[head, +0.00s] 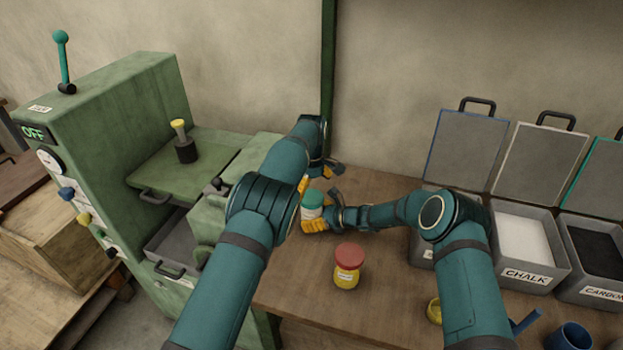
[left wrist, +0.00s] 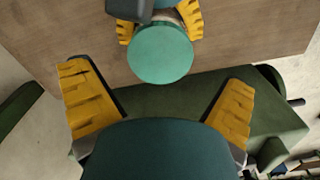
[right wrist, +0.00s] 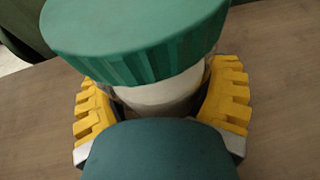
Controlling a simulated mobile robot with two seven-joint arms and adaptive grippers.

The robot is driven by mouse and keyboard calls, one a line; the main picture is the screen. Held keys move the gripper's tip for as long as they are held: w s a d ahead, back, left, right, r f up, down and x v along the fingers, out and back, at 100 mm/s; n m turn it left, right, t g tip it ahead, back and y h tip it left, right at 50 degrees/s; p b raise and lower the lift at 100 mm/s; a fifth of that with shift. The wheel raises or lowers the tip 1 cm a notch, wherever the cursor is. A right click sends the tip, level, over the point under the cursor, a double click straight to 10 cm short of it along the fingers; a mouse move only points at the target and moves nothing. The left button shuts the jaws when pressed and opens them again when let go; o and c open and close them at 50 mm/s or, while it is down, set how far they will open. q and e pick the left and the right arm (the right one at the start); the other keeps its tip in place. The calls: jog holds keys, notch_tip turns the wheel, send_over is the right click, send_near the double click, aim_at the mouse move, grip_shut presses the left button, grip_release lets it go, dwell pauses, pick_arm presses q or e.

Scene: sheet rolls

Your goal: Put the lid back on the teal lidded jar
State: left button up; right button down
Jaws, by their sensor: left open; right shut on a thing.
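The teal lidded jar (head: 311,213) stands upright at the table's left part, with a pale body (right wrist: 160,98). Its teal lid (head: 313,198) covers the top of the jar; in the right wrist view the lid (right wrist: 135,35) looks seated over the mouth, though whether it is fully tight I cannot tell. My right gripper (right wrist: 160,88) is shut around the jar's body below the lid. My left gripper (head: 319,177) is open and empty, close to the lid. In the left wrist view the round lid top (left wrist: 160,53) lies beyond the open fingers.
A yellow jar with a red lid (head: 348,264) stands nearer on the table (head: 390,300). Open bins labelled CHALK (head: 527,276) and CARGO-something (head: 603,293) are on the right. A green machine (head: 110,130) stands left. A blue mug (head: 568,337) is at the front right.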

aim_at(312, 197)
pick_arm(q)
jog(key=shift+f, duration=2.05)
jog(key=c, duration=1.3)
jog(key=shift+o, duration=0.2)
jog(key=shift+m, duration=1.8)
jog(key=o, duration=1.3)
jog(key=shift+c, duration=0.2)
